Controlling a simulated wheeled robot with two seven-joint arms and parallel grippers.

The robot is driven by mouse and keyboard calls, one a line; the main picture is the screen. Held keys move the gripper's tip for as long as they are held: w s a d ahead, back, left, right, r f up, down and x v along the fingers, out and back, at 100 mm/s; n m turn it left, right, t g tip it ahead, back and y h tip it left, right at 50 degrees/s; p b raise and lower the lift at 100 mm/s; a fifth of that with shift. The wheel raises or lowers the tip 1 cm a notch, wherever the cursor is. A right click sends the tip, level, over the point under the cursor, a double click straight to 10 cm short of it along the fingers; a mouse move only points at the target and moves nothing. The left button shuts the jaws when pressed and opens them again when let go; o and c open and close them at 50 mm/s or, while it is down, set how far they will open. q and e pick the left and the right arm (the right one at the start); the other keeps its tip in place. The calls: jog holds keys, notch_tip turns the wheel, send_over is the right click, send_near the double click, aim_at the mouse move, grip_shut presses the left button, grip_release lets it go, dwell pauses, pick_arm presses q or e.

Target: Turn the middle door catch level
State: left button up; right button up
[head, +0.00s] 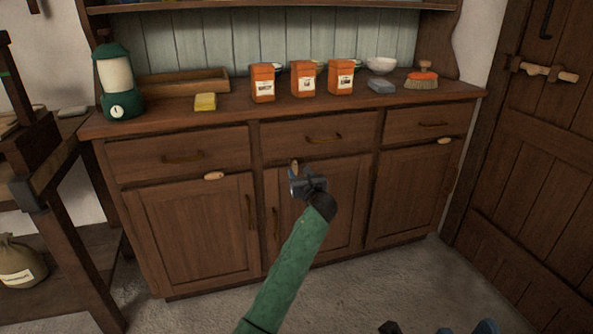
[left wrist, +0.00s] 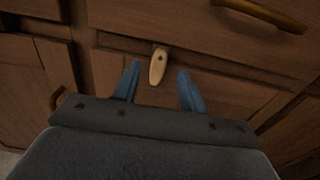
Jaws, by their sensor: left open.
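The middle door catch (head: 294,166) is a small pale wooden piece above the middle cupboard door (head: 340,205). It stands close to upright, partly hidden by my left gripper (head: 306,182). In the left wrist view the catch (left wrist: 157,66) shows whole, with a dark pivot spot near its upper end and a slight tilt. My left gripper (left wrist: 158,88) is open there, its blue fingers on either side of the catch's lower end; I cannot tell whether they touch it. A blue and dark part of my right gripper (head: 485,326) shows at the bottom edge, mostly cut off.
The left catch (head: 214,176) and right catch (head: 444,141) lie about level. Drawer handles (head: 324,138) stick out above the doors. The counter holds a green lantern (head: 117,85), orange packets (head: 303,80) and a brush (head: 421,80). The floor in front is clear.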

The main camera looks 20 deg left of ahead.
aim_at(295, 165)
pick_arm(q)
jog(key=shift+b+x, duration=0.4)
jog(key=shift+x, duration=1.7)
grip_shut()
